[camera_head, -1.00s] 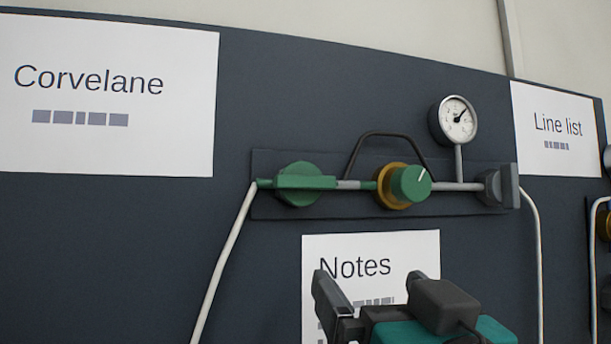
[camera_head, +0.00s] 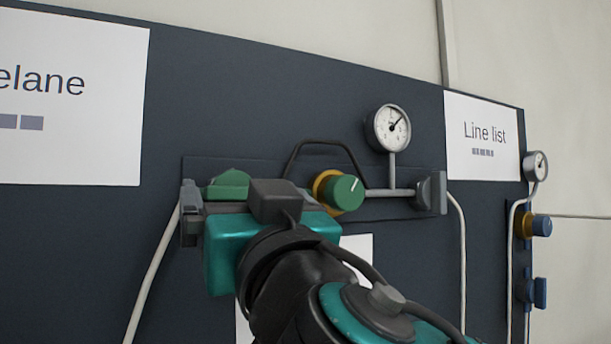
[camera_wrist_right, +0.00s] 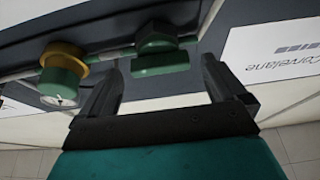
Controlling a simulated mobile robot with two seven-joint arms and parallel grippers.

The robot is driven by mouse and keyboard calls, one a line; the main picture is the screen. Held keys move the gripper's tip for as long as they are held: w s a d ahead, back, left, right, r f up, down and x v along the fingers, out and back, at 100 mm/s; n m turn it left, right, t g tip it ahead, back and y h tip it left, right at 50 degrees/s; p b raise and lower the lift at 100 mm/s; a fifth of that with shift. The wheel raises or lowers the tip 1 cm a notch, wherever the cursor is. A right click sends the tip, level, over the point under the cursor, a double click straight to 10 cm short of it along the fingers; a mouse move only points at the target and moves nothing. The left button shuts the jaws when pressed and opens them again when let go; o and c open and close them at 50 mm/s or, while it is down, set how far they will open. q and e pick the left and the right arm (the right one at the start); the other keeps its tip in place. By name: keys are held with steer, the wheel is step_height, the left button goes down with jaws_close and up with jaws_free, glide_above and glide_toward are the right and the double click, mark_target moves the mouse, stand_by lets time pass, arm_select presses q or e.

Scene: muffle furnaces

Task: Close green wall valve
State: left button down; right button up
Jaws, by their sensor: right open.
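The green wall valve (camera_head: 228,182) sits at the left end of a pipe on the dark wall panel. In the head view my right gripper and wrist partly cover it. It shows fully in the right wrist view, where its green handle (camera_wrist_right: 160,64) looks to lie roughly along the pipe. My right gripper (camera_head: 232,198) is open; in the right wrist view the gripper (camera_wrist_right: 161,78) has one finger on each side of the handle's line, with nothing held. I cannot tell whether a finger touches the handle. My left gripper is not in view.
A green and yellow knob (camera_head: 342,192) and a gauge (camera_head: 388,128) are on the same pipe, right of the valve. A dark bent bar (camera_head: 322,144) arches near the knob. A white hose (camera_head: 155,270) hangs at left. A blue-valve line (camera_head: 538,226) is at far right.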

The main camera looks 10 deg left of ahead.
mark_target(239, 193)
steer(key=shift+p+x, duration=0.3)
steer(key=shift+x, duration=1.25)
steer(key=c, duration=1)
steer(key=shift+o, duration=0.2)
